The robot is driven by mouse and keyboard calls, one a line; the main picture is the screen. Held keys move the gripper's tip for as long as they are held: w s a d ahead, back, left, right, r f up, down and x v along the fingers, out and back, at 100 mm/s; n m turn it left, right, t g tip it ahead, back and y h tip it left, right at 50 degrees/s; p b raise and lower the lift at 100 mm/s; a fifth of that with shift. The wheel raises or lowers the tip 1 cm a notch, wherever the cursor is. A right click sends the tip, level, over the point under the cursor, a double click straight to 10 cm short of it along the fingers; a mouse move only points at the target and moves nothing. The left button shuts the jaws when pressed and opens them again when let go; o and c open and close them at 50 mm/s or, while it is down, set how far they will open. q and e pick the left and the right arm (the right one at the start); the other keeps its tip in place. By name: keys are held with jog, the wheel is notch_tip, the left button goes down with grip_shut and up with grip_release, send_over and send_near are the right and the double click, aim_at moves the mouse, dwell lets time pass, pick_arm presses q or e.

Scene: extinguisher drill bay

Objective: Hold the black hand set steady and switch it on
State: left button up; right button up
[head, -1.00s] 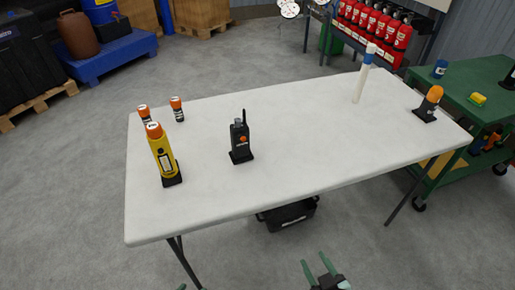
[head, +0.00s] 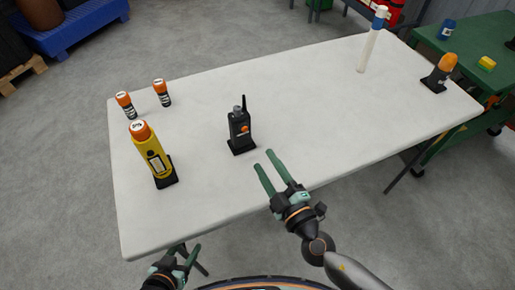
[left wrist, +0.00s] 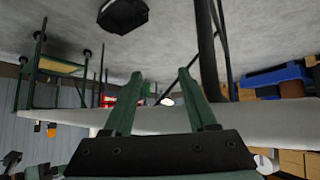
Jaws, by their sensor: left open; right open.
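The black hand set (head: 240,134) stands upright in a dark base on the white table, with a thin antenna, a knob on top and an orange spot on its front. My right gripper (head: 264,160) is open and empty above the table's front edge, just right of and nearer than the hand set, not touching it. My left gripper (head: 184,251) is open and empty, low at the front edge of the table. Its two fingers also show spread apart in the left wrist view (left wrist: 158,78), with nothing between them.
On the white table (head: 310,110), a yellow device with an orange top (head: 154,158) and two small orange-capped cylinders (head: 126,106) stand left. A white rod with a blue band (head: 370,45) and an orange lamp (head: 441,72) stand right.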

pick_arm(q)
jog(key=w+d+r+m+g+h, duration=0.1)
jog(key=d+r+m+g+h, duration=0.2)
jog(key=d, duration=0.6)
jog(key=w+d+r+m+g+h, duration=0.1)
jog(key=d+r+m+h, duration=0.25)
jog(key=d+h, duration=0.35)
jog(key=w+r+t, duration=0.1)
jog(key=w+r, duration=0.1)
jog(key=w+d+r+m+t, duration=0.1)
jog(key=w+r, duration=0.1)
jog(key=r, duration=0.1)
jog(key=w+r+m+h, duration=0.1)
jog(key=w+r, duration=0.1)
jog(key=r, duration=0.1)
jog(key=shift+w+d+r+t, duration=0.2)
jog(key=shift+w+t, duration=0.1)
jog(key=shift+t, duration=0.1)
jog(key=w+a+r+n+t, duration=0.1)
jog(key=w+a+r+t, duration=0.1)
jog(key=w+r+t, duration=0.3)
jog(key=n+t+y, duration=0.3)
jog(key=n+y, duration=0.2)
jog(key=y, duration=0.1)
send_near(239, 107)
jog(key=shift+f, duration=0.55)
jog(key=shift+t, duration=0.3)
jog(key=x, duration=1.2)
jog(key=shift+w+f, duration=0.15)
jog(key=shift+w, duration=0.2)
